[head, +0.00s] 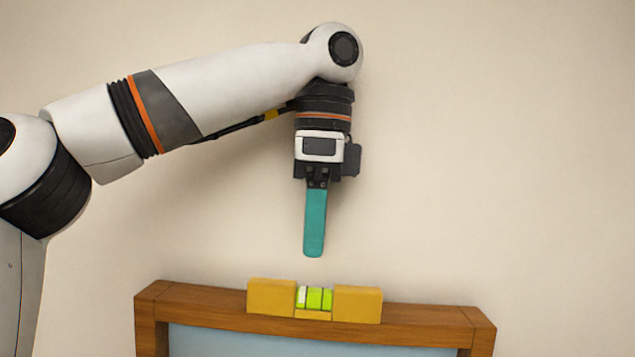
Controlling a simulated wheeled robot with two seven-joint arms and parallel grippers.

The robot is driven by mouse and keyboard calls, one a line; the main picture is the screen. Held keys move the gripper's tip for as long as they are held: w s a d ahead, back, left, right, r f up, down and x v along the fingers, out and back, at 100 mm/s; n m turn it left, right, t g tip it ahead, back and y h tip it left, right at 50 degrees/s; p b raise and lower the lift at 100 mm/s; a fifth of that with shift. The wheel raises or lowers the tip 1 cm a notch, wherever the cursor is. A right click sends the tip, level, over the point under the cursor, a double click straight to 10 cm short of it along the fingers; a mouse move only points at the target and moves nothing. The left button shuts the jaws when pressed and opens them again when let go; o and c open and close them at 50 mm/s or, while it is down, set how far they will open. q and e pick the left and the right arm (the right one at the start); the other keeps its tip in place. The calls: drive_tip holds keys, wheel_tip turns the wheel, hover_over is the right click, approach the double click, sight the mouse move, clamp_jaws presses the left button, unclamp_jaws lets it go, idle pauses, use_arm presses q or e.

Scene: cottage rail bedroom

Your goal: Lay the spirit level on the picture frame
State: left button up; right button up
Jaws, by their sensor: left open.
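The yellow spirit level (271,297) with its bright green vial lies lengthwise along the top edge of the brown wooden picture frame (420,316), resting on it near the middle. My left gripper (314,255) points straight down above the level, with a clear gap between its teal fingertips and the level. It holds nothing and is open; seen from this side, one finger covers the other. The lower part of the picture frame is out of view. My right gripper is not in view.
A plain beige wall (520,150) stands behind the frame. The pale blue picture area (300,340) shows inside the frame. The space to the right of my left gripper and above the frame is free.

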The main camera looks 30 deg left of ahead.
use_arm(q)
drive_tip(key=shift+d+r, duration=0.2)
drive_tip(key=shift+r, duration=2.3)
drive_tip(key=shift+w, duration=0.15)
